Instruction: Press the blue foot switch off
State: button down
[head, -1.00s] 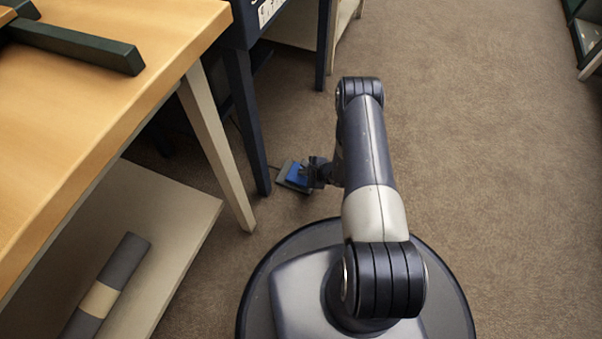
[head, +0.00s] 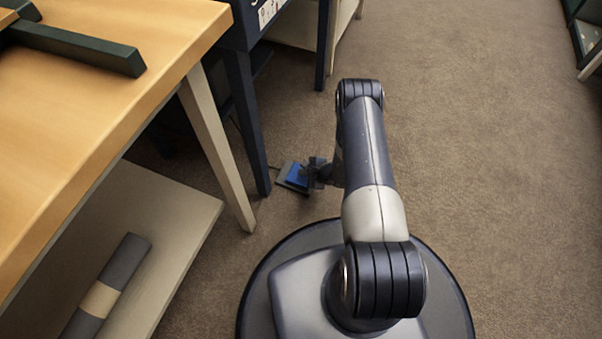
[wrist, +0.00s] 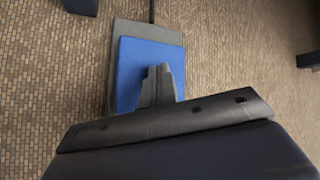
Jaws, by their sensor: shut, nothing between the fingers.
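The blue foot switch (head: 298,174) is a blue pedal on a flat grey base on the carpet, beside a dark table leg. In the wrist view its blue pedal (wrist: 131,60) fills the upper middle, with a dark cord leaving the far edge of the base. My gripper (head: 307,173) is low over the right side of the switch in the head view. In the wrist view my gripper (wrist: 158,72) is shut and empty, its fingertips over the pedal and hiding part of it. I cannot tell whether the tips touch the pedal.
A dark blue leg (head: 247,120) stands just left of the switch, and a pale table leg (head: 217,150) is nearer me. A wooden table (head: 90,110) and a lower shelf (head: 170,215) with a grey roll (head: 108,283) lie left. Carpet (head: 490,180) is clear at right.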

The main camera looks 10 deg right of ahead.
jog(key=shift+r, duration=0.6)
notch_tip(320, 180, up, 6)
jog(key=p, duration=0.3)
jog(key=c, duration=2.2)
grip_release()
